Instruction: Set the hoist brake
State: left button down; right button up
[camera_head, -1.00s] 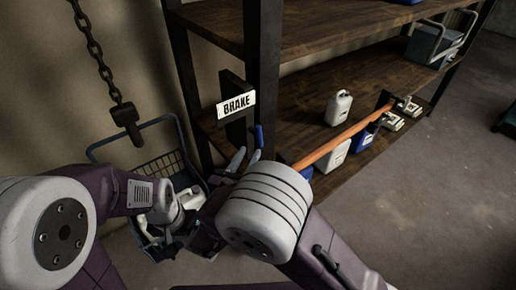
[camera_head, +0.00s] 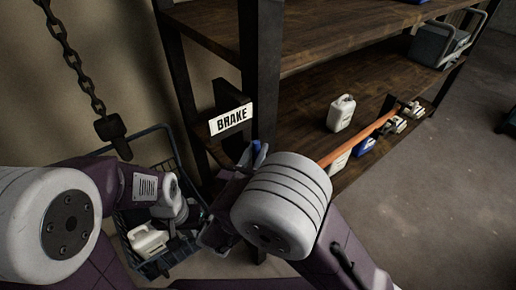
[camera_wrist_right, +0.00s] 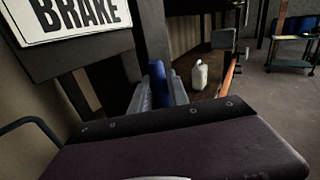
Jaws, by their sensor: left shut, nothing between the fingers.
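A black and white BRAKE sign (camera_head: 230,120) is fixed at the shelf's dark post. A blue brake handle (camera_head: 256,147) stands just below and right of it. The handle also shows in the right wrist view (camera_wrist_right: 157,80). My right gripper (camera_head: 251,160) is at the handle, with its grey fingers (camera_wrist_right: 160,95) on either side of it. I cannot tell whether they press on it. My left gripper (camera_head: 190,214) is low over the basket, shut and empty. It is small and partly hidden by my arm links.
A blue wire basket (camera_head: 155,137) holding a white jug (camera_head: 148,241) is at lower left, below a hanging chain (camera_head: 70,55). Wooden shelves (camera_head: 300,110) hold a white canister (camera_head: 341,113) and an orange bar (camera_head: 355,140).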

grip_shut()
jog(key=shift+d+r+p, duration=0.1)
jog(key=shift+r+p, duration=0.1)
jog(key=shift+p, duration=0.25)
jog(key=shift+w+m+g+p, duration=0.1)
jog(key=shift+m+g+p, duration=0.25)
jog(key=shift+g, duration=0.15)
jog(key=shift+f, duration=0.35)
jog(key=o, duration=0.5)
grip_release()
jog(key=shift+w+d, duration=0.1)
jog(key=shift+w, duration=0.2)
jog(key=b+v, duration=0.1)
jog(key=v, duration=0.8)
jog(key=shift+y, duration=0.3)
